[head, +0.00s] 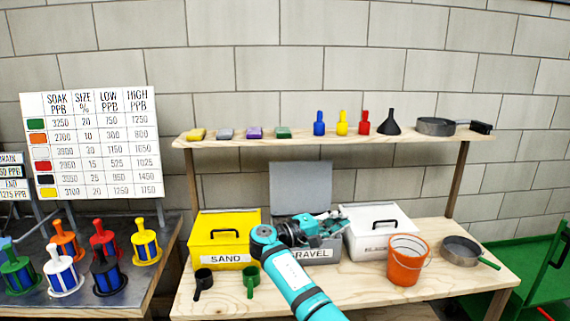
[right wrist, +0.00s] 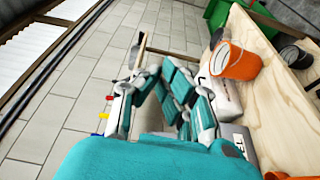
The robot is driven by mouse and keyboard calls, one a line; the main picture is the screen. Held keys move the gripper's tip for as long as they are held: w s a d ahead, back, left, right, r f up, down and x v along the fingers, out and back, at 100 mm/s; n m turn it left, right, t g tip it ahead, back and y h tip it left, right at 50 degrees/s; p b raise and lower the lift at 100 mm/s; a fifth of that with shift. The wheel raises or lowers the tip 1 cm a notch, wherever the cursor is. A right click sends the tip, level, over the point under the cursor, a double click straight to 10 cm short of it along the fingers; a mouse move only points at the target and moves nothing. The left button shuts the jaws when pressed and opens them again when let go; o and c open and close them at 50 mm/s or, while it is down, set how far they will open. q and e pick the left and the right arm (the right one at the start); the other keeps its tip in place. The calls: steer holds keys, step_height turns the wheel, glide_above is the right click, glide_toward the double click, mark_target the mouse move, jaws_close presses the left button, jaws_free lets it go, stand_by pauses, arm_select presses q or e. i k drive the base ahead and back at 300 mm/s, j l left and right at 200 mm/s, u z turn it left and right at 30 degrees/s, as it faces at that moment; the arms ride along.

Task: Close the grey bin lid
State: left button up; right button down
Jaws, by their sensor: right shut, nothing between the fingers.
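The grey bin (head: 318,258), labelled GRAVEL, stands on the wooden bench between a yellow bin and a white bin. Its grey lid (head: 300,186) is open and stands upright at the back of the bin. My right gripper (head: 332,222) is over the bin's opening, in front of the raised lid. It is shut and empty; its teal fingers also show in the right wrist view (right wrist: 152,78). My right arm and gripper hide much of the bin's front and opening. I cannot tell whether the gripper touches the bin or lid. My left gripper is not in view.
The yellow SAND bin (head: 222,226) is at left and the white bin (head: 376,222) at right, both closed. An orange bucket (head: 404,266), a pan (head: 458,250) and two scoops share the bench. A shelf (head: 350,138) with small items runs above the lid.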

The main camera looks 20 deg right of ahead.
mark_target(302, 186)
steer(key=i, duration=2)
